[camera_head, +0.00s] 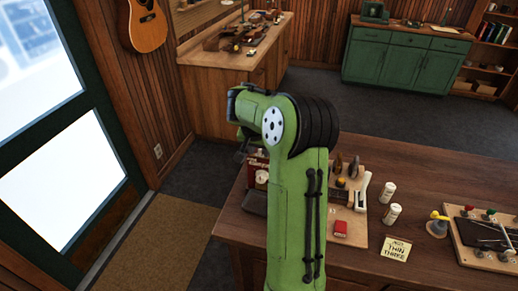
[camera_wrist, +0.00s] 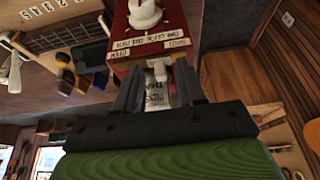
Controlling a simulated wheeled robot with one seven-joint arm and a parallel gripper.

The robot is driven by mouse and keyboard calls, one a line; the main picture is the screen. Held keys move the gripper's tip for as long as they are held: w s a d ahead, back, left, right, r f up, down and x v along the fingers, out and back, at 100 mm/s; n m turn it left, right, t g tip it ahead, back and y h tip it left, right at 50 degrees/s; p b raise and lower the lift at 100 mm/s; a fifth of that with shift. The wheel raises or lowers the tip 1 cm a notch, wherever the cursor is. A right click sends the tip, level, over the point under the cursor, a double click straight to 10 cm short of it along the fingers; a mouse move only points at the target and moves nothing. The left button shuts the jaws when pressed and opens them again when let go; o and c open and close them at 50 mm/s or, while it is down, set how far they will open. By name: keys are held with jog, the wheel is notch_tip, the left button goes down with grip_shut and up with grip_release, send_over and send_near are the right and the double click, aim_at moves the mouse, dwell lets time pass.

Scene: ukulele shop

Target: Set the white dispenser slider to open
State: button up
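The dispenser (camera_wrist: 150,42) is a dark red box with pale label strips on its face, seen upside down in the wrist view. A white piece that looks like its slider (camera_wrist: 159,71) stands out below the labels, close to the gap between my fingertips. My gripper (camera_wrist: 160,85) is open, one dark finger on each side of that piece; I cannot tell whether either finger touches it. In the head view, the red dispenser (camera_head: 258,160) is mostly hidden behind my green arm, and my fingertips are hard to make out. The slider's setting is not readable.
A guitar (camera_head: 143,27) hangs by the door. The floor beyond is clear.

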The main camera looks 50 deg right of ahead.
grip_shut()
jog(key=s, duration=0.1)
jog(key=s+d+b, duration=0.1)
jog(key=s, duration=0.1)
jog(key=shift+d+b, duration=0.25)
jog(key=shift+b, duration=0.05)
jog(key=shift+c, duration=2.3)
grip_release()
jog(key=o, duration=0.5)
jog(key=shift+s, duration=0.1)
jog(key=shift+c, duration=0.2)
